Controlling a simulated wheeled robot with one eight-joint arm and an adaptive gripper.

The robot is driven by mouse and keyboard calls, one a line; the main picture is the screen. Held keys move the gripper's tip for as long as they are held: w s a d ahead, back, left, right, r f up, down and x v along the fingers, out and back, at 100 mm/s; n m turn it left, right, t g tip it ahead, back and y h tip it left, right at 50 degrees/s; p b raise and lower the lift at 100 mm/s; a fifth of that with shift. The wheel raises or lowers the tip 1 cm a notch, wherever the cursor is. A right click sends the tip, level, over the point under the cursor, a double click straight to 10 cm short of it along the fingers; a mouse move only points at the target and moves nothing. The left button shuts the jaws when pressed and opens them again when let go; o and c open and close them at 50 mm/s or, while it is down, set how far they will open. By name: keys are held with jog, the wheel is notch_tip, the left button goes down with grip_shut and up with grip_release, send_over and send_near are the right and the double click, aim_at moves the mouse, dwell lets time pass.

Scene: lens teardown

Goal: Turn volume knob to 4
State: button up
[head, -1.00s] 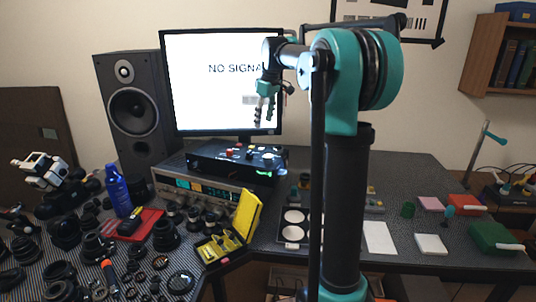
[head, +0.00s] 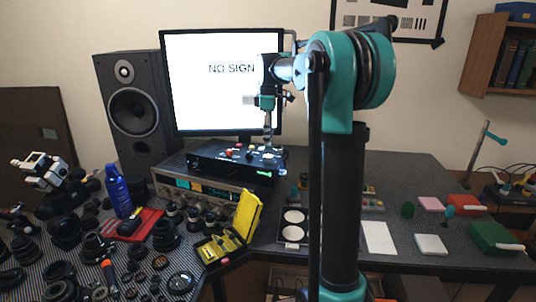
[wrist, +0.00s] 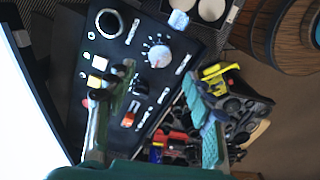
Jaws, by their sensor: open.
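A black control box (head: 232,163) sits on top of the silver receiver, in front of the monitor. In the wrist view its panel (wrist: 113,59) carries a pale round knob (wrist: 159,56) with a ring of white tick marks, likely the volume knob. Its number setting is too small to read. My gripper (head: 268,133) points down over the right part of the box. In the wrist view my gripper (wrist: 152,98) is open and empty, its fingers apart, with the knob beyond the fingertips. In the head view the gripper partly hides the box's controls.
The panel also has a black-ringed round part (wrist: 109,23), pale square buttons and an orange-red knob (wrist: 127,119). The monitor (head: 215,85) stands close behind the gripper. The silver receiver (head: 200,190) is below, and an open yellow case (head: 247,215) is in front.

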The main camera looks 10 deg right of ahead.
aim_at(268, 155)
notch_tip(268, 155, down, 8)
jog(key=shift+r, duration=0.2)
jog(key=c, duration=1.2)
jog(key=shift+o, duration=0.2)
